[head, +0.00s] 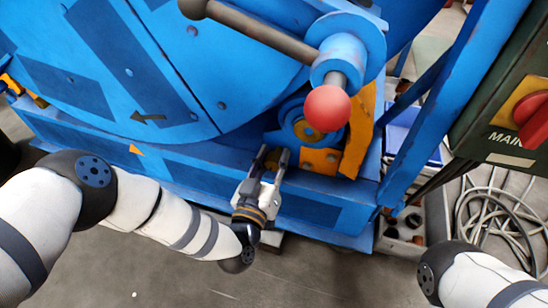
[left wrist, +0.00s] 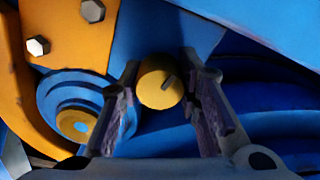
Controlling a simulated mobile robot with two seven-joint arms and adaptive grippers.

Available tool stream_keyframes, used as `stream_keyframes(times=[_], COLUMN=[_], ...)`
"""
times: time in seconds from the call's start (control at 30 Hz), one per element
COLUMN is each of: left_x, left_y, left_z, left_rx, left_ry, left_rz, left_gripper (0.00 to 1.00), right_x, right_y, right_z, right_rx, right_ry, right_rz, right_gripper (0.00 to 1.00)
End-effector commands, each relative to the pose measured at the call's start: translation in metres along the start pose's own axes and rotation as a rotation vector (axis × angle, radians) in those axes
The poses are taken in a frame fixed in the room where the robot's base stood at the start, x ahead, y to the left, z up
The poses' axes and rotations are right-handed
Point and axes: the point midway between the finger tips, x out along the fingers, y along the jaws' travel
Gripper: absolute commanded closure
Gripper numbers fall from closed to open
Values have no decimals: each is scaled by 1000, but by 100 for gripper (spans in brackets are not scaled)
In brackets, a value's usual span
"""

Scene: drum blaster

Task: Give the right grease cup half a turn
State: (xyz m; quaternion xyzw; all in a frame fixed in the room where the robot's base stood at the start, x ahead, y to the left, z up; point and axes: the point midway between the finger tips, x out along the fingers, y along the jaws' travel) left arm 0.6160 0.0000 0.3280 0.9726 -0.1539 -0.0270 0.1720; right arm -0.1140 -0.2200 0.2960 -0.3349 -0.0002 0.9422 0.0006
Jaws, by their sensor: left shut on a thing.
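The grease cup (left wrist: 158,88) is a round yellow cap with a dark slot-like mark near its right side, seen end-on in the left wrist view. My left gripper (left wrist: 161,70) has one finger on each side of the cup and is shut on it. In the head view, the left gripper (head: 273,158) reaches to the blue base just left of the orange bearing bracket. There its fingers hide the cup. My right arm shows at the lower right, with its gripper out of view.
A blue drum (head: 150,70) stands behind the gripper. A crank with a red ball knob (head: 327,108) overhangs to the right, by the orange bracket (head: 360,130). A green switch box (head: 505,120) and coiled cables (head: 495,215) are at right. The front floor is mostly clear.

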Motion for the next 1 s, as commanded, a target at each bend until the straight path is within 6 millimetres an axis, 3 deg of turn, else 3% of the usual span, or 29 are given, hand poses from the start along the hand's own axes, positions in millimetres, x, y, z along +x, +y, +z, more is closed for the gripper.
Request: stream_keyframes(times=[0.3,0.33,0.4,0.77,1.0], left_x=[0,0,0,-8,-70], left_y=[0,0,0,0,0], left_z=[0,0,0,1,1], left_rx=[-38,-38,-38,-38,-40], left_ry=[0,0,0,-2,-5], left_rz=[-1,0,0,1,0], left_gripper=[97,63,49,49,49], right_x=[-1,-1,-1,-1,-1], right_y=[0,0,0,0,0], right_z=[1,1,1,1,1], right_rx=[1,1,1,1,1], right_ry=[1,1,1,1,1], right_rz=[0,0,0,0,0], right_gripper=[67,67,67,67,67])
